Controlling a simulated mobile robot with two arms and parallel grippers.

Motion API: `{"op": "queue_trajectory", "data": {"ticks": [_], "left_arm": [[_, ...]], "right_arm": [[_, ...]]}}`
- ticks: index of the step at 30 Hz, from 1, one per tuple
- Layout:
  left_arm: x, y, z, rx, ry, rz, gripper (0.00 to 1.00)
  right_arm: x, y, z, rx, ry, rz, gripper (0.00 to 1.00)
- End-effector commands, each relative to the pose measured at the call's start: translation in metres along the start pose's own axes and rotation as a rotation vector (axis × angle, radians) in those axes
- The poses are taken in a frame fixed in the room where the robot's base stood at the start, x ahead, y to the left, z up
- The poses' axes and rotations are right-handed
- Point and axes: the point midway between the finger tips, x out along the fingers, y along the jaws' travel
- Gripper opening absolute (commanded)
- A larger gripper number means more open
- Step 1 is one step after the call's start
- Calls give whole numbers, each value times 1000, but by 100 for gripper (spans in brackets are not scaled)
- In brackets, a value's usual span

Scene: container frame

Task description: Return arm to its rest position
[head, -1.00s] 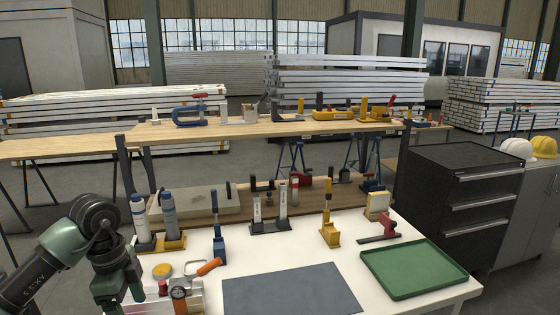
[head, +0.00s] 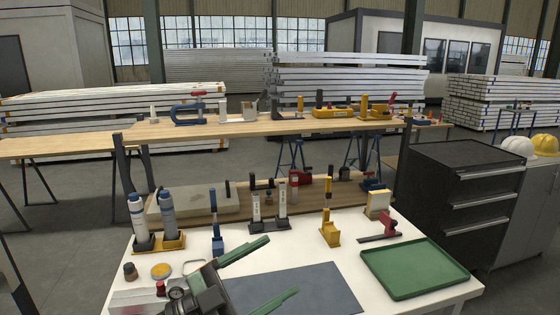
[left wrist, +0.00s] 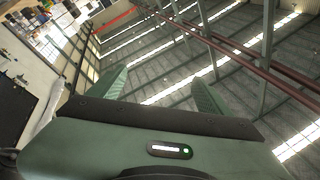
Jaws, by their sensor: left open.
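My left gripper (head: 282,264) is at the bottom of the head view, in front of the white table (head: 420,299) and overlapping the grey mat (head: 325,290). Its two green fingers are spread wide, pointing right and up in the picture, with nothing between them. In the left wrist view the fingers (left wrist: 160,75) are also apart and empty, with the hall roof and beams behind them. Most of my left arm is out of the head view. My right gripper is not in view.
A green tray (head: 414,292) lies at the table's right. A yellow holder with two bottles (head: 168,214), a blue clamp (head: 217,245), a yellow clamp (head: 329,232) and a red-handled tool (head: 389,226) stand behind the mat.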

Motion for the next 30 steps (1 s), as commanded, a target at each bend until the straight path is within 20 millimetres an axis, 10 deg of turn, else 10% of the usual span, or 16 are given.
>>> {"op": "queue_trajectory", "data": {"ticks": [5,9,17,30], "left_arm": [[-56,-58,23,-118,-117,-558,79],[-138,-56,84,-253,-443,-866,79],[-267,61,157,-540,-1120,-943,79],[-347,219,137,-837,-1645,-600,79]], "right_arm": [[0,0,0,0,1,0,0],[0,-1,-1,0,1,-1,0],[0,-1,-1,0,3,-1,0],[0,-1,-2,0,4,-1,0]]}}
